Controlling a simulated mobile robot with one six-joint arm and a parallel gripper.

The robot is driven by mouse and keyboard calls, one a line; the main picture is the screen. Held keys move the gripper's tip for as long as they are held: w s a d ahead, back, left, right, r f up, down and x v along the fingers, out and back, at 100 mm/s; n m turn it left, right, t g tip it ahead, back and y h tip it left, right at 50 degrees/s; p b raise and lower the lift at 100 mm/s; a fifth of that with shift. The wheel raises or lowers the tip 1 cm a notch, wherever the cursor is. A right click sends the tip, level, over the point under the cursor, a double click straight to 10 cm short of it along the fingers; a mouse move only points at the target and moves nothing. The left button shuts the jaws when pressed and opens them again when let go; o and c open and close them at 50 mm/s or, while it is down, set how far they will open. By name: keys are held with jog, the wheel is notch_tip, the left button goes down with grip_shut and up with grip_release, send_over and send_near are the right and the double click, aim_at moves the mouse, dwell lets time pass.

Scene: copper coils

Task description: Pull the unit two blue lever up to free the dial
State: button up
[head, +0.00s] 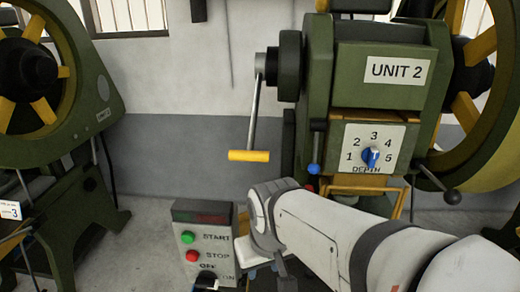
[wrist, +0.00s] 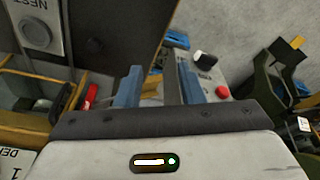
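The unit 2 blue lever is a dark rod with a blue ball end (head: 313,168), hanging down at the left of the depth panel in the head view. I cannot make it out in the wrist view. The blue dial (head: 370,157) sits on the white depth panel (head: 392,137), its white pointer near upright, below the 3. My gripper (wrist: 160,88) shows two blue fingers spread apart with nothing gripped between them. In the head view my arm reaches in from the lower right, its wrist below and left of the blue ball, apart from it; the fingertips are mostly hidden.
A control box (head: 188,215) with start and stop buttons stands left of my wrist. A crank with a yellow handle (head: 249,156) hangs above it. A red handle (wrist: 90,97) is left of my fingers. Another green machine (head: 95,70) stands at far left, with floor between.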

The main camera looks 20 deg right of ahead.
jog(key=w+d+m+t+h, duration=0.1)
jog(key=w+d+t, duration=0.2)
jog(key=w+d, duration=0.3)
jog(key=m+t+h+p, duration=0.1)
jog(key=m+t+h, duration=0.15)
jog(key=t, duration=0.95)
send_near(315, 162)
jog(key=w, duration=0.2)
jog(key=shift+h, duration=0.45)
jog(key=p+x, duration=0.1)
jog(key=x, duration=0.6)
jog(key=shift+d+f+p, duration=0.1)
jog(key=shift+f+p, duration=0.05)
jog(key=shift+p, duration=0.15)
jog(key=shift+c, duration=0.2)
grip_shut()
jog(key=shift+f, duration=0.1)
